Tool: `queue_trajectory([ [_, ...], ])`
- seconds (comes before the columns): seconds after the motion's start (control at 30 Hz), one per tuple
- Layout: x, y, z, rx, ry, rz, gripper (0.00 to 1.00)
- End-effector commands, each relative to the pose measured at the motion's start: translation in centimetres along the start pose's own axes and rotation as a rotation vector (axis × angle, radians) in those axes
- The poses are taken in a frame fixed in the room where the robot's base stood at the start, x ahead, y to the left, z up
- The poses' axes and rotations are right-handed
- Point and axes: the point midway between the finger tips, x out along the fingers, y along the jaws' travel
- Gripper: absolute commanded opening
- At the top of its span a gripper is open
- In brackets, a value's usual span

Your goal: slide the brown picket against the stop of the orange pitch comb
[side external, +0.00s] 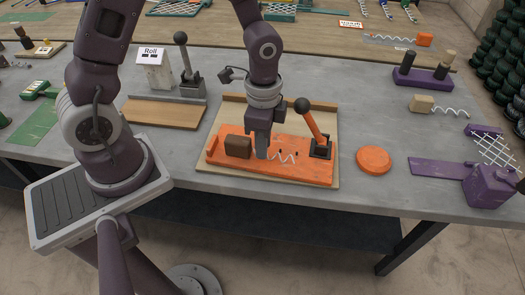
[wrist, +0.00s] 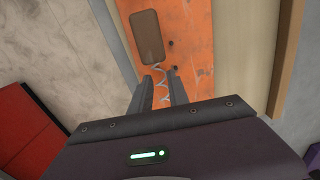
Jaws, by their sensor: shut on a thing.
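The brown picket is a dark brown block (side external: 238,147) with a pale zigzag wire running right from it. It lies on the orange pitch comb (side external: 225,165), a flat orange board with a raised strip at its left end, likely the stop; a small gap shows between strip and block. In the wrist view the brown picket (wrist: 148,37) lies ahead of the fingers. My gripper (side external: 262,157) points down over the comb, just right of the block. Its two fingers (wrist: 161,90) are on either side of the zigzag wire, shut on it. The fingers hide part of the wire.
A lever with an orange handle (side external: 314,122) and black knob stands at the comb's right end. Small dark pegs (wrist: 171,44) rise beside the block. A round orange disc (side external: 373,160) lies to the right. A wooden board (side external: 165,112) with another lever is behind left.

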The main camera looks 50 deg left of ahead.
Motion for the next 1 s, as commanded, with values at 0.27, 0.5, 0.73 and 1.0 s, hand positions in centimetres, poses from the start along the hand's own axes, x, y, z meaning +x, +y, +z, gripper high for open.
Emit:
queue_trajectory([
  [0.27,0.0,0.0,0.7,-0.001,0.000,0.000,0.00],
  [0.5,0.0,0.0,1.4,0.000,0.000,0.000,0.00],
  [0.73,0.0,0.0,2.1,0.000,0.000,0.000,0.00],
  [1.0,0.0,0.0,2.9,-0.001,0.000,0.000,0.00],
])
